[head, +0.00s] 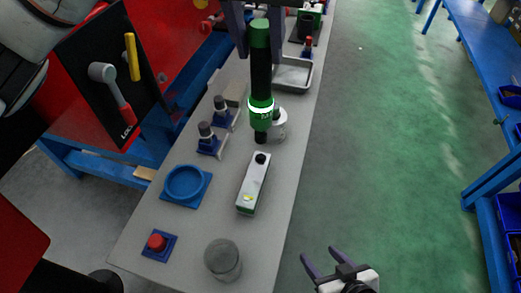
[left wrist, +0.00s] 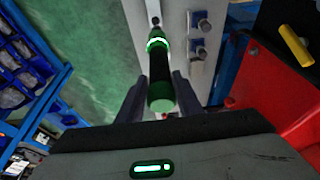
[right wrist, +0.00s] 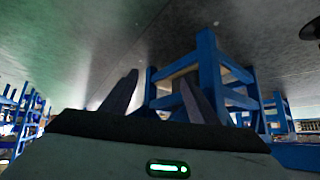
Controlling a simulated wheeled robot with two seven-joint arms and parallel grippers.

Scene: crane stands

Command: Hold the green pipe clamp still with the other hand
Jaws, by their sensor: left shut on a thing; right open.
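My left gripper (head: 260,52) is shut on a green and black cylindrical tool (head: 260,82) with a lit green ring. The tool hangs upright, its dark tip above the table near a white-topped block; it also shows between the fingers in the left wrist view (left wrist: 160,72). The block (head: 252,186) is long, with a green lower edge, a black spot at the far end and a yellow spot at the near end. I cannot tell for sure that it is the green pipe clamp. My right gripper (head: 321,256) is open and empty, off the table's right side.
The grey table (head: 190,225) also holds a blue round dish (head: 186,184), a red button on a blue base (head: 157,242), a grey cylinder (head: 223,260), two blue stands (head: 208,140) and a metal tray (head: 293,74). The green floor (head: 385,140) to the right is clear.

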